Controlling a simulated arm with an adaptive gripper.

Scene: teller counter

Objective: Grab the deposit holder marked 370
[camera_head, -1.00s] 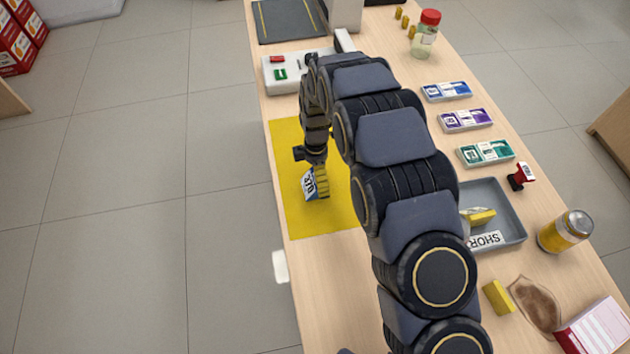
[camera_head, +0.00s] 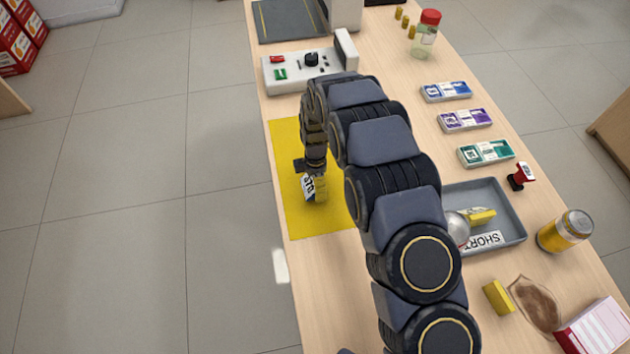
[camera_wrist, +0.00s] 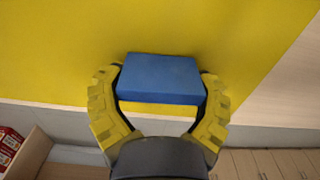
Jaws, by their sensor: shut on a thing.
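The deposit holder marked 370 (camera_head: 309,188) is a small blue block with a white label. In the head view it is over the yellow mat (camera_head: 300,222), partly hidden by my gripper. In the wrist view the blue holder (camera_wrist: 160,80) sits between the two curved yellow fingers of my gripper (camera_wrist: 160,98), which is shut on it. My gripper (camera_head: 318,190) points down at the mat. I cannot tell whether the holder touches the mat.
A grey tray labelled SHORT (camera_head: 515,238) lies right of my arm, with a yellow block in it. Banknote bundles (camera_head: 485,152), a red stamp (camera_head: 520,176), a can (camera_head: 565,231) and a jar (camera_head: 425,36) stand on the right. A control box (camera_head: 308,70) is behind the mat.

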